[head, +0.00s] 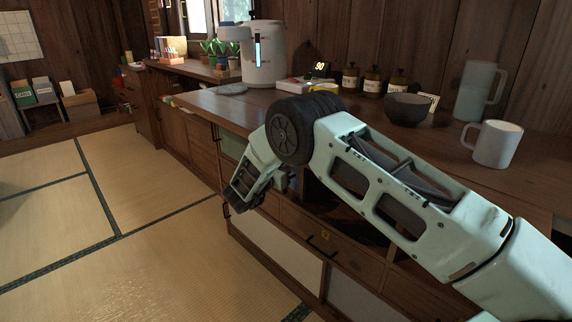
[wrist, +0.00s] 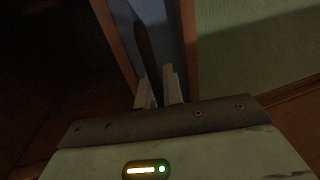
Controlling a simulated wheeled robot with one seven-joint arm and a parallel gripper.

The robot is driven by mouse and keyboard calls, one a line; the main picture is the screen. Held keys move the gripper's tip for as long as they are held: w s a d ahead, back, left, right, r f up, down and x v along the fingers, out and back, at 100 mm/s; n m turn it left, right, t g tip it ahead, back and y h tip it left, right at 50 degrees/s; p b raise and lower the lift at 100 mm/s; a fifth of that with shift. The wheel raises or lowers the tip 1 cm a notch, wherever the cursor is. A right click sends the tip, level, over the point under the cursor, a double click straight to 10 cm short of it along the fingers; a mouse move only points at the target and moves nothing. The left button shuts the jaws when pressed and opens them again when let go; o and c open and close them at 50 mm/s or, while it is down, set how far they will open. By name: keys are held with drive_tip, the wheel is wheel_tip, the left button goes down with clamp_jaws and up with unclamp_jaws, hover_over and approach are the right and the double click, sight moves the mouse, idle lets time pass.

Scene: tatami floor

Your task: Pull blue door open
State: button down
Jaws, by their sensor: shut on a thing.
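In the wrist view, the blue door (wrist: 172,28) shows as a narrow, dim blue panel between two brown wooden edges. A dark upright handle (wrist: 146,45) stands in front of it. My gripper (wrist: 159,88) is shut on this handle, with one pale finger on each side. In the head view, my arm covers the blue door and the handle, and my fingertips cannot be made out. I cannot tell how far the door stands open.
A green panel (wrist: 250,45) lies right of the blue door. Left of it is dark space. The wooden cabinet (head: 345,258) has drawers and pale lower panels. Its top holds a white mug (head: 493,145), a dark bowl (head: 407,109) and a dispenser (head: 264,58). The tatami floor (head: 150,235) at left is clear.

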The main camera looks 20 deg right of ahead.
drive_tip(key=c, duration=1.5)
unclamp_jaws()
drive_tip(key=shift+s+a, duration=0.1)
drive_tip(key=p+v, duration=0.2)
drive_tip(key=v, duration=1.5)
drive_tip(key=shift+s+a+p, duration=0.1)
drive_tip(key=shift+a+p, duration=0.05)
drive_tip(key=shift+p, duration=0.15)
